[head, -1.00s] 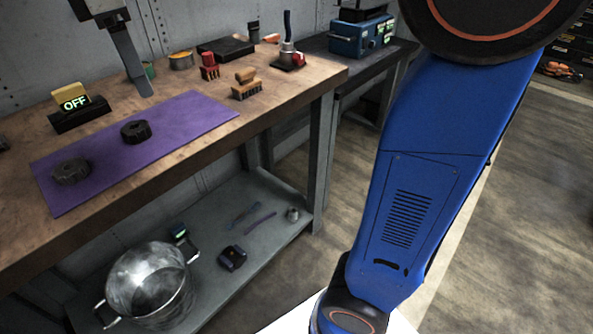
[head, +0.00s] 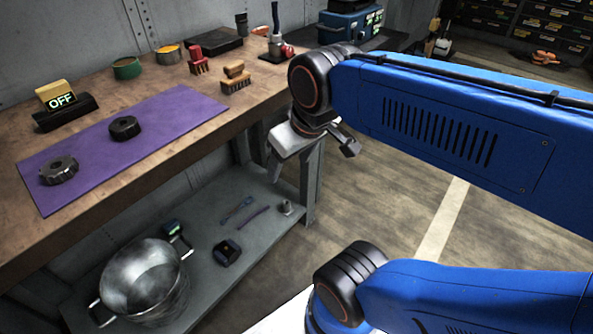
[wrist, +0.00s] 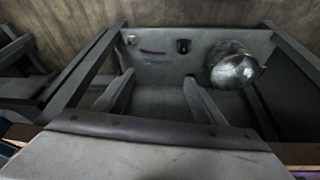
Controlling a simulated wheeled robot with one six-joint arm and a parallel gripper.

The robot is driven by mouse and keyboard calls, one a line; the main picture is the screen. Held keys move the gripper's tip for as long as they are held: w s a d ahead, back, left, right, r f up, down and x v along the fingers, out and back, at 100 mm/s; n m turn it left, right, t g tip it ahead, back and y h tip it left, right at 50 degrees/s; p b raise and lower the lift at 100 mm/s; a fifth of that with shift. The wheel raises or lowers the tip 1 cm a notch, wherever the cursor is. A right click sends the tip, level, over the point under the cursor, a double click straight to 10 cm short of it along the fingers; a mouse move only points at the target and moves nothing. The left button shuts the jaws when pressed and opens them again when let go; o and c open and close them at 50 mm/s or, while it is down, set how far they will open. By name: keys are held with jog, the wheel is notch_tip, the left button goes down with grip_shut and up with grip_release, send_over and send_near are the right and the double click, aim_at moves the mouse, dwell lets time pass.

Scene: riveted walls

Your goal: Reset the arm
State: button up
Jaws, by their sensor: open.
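My arm's folded links extend from the right in the head view. My gripper (head: 279,160) is in front of the workbench's right end, by its leg. In the wrist view its two grey fingers (wrist: 159,76) stand apart with nothing between them, so it is open and empty. Past them the wrist view shows the lower shelf. In the head view the fingers are small and partly hidden by the wrist.
The workbench (head: 120,205) carries a purple mat (head: 90,158) with two dark round parts, an OFF sign (head: 62,102), brushes and cans. A metal pot (head: 145,280) stands on the lower shelf (head: 215,285); it also shows in the wrist view (wrist: 235,70). Open floor lies right.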

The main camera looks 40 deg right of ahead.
jog(key=shift+s+d+f+m, duration=0.2)
jog(key=shift+s+f+m, duration=0.15)
jog(key=shift+f, duration=0.2)
jog(key=shift+s+d+f+m, duration=0.15)
jog(key=shift+s+f+m, duration=0.15)
jog(key=shift+f, duration=0.2)
